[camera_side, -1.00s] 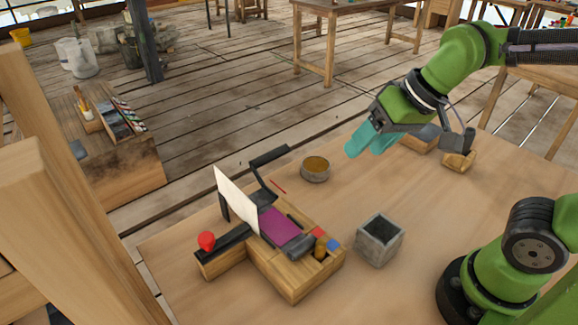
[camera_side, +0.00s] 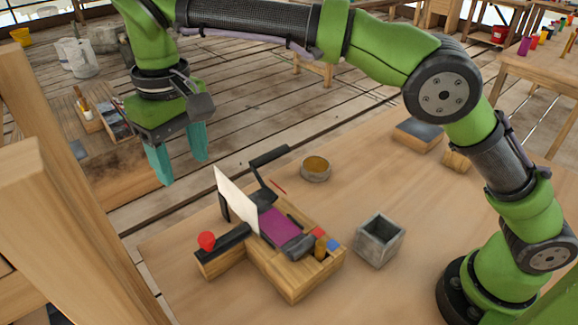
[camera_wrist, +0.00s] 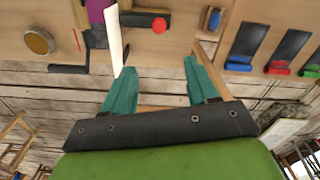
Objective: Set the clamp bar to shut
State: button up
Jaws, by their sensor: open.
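The wooden fixture (camera_side: 290,286) stands on the near left of the table. A black raised bar with a crosspiece (camera_side: 268,157) stands up at its back; it looks like the clamp bar, swung up off the magenta plate (camera_side: 280,226). A white upright panel (camera_side: 237,203) and a black arm with a red knob (camera_side: 207,241) are on its left side. In the wrist view the red knob (camera_wrist: 159,25) and white panel (camera_wrist: 115,40) show beyond the fingers. My gripper (camera_side: 183,170) is open and empty, above and left of the fixture, apart from it.
A round tin (camera_side: 315,169) and a grey square box (camera_side: 379,240) stand right of the fixture. A dark-topped block (camera_side: 418,135) lies at the back right. A wooden post (camera_side: 50,220) rises at the near left. The table's middle right is clear.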

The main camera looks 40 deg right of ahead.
aim_at(206, 237)
jog(key=f, duration=1.7)
jog(key=shift+s, duration=0.2)
jog(key=shift+d, duration=0.1)
grip_shut()
